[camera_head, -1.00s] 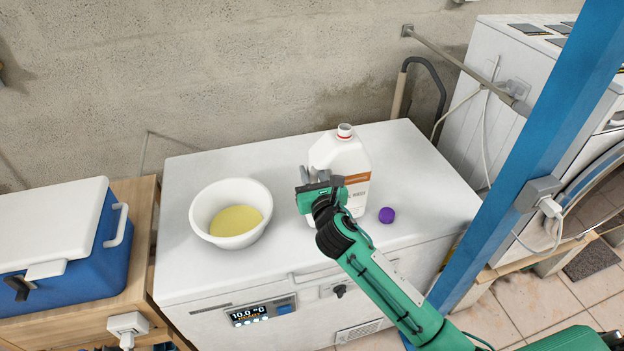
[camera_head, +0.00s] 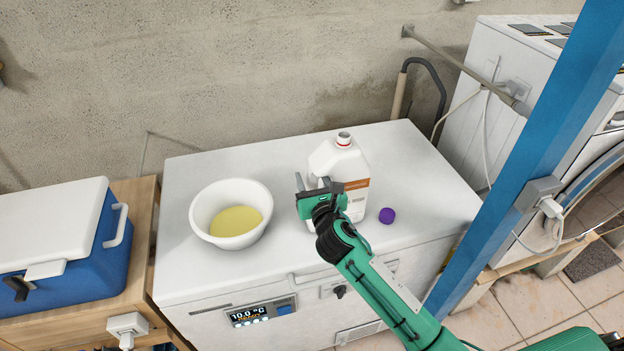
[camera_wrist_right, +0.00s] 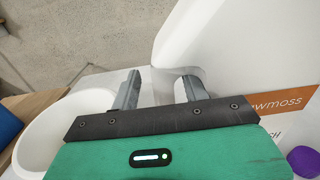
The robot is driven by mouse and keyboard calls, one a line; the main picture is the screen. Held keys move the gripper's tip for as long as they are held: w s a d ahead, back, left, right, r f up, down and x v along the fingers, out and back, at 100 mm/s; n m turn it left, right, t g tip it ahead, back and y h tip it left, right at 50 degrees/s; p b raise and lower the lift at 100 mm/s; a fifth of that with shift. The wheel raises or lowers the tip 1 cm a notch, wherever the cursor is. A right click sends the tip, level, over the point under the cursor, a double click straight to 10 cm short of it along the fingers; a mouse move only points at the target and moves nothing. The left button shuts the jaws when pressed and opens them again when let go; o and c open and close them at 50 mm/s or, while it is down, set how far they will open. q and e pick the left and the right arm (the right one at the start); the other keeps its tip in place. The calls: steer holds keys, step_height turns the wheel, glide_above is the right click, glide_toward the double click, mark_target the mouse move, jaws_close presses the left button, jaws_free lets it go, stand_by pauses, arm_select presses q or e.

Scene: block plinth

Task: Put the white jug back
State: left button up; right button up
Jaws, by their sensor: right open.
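The white jug (camera_head: 348,165) stands upright on the white chest freezer lid (camera_head: 420,180), right of the bowl. It has an orange-and-white label and a red ring at its neck. My right gripper (camera_head: 314,184) is at the jug's left front side, with its jaws open. In the right wrist view the jug's body (camera_wrist_right: 240,60) fills the right side. Its handle (camera_wrist_right: 165,75) shows between the two open fingers (camera_wrist_right: 160,84). The gripper hides the jug's lower left part in the head view. My left gripper is out of view.
A white bowl (camera_head: 203,212) with yellow contents (camera_head: 236,220) stands left of the gripper. A small purple ball (camera_head: 387,215) lies right of the jug. A blue cooler (camera_head: 85,255) is at the left, and a blue post (camera_head: 520,170) at the right. The lid's right part is clear.

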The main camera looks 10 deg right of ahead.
steer(key=s+b, duration=0.1)
steer(key=s, duration=1.1)
steer(key=shift+d+b, duration=0.2)
steer(key=shift+b, duration=0.1)
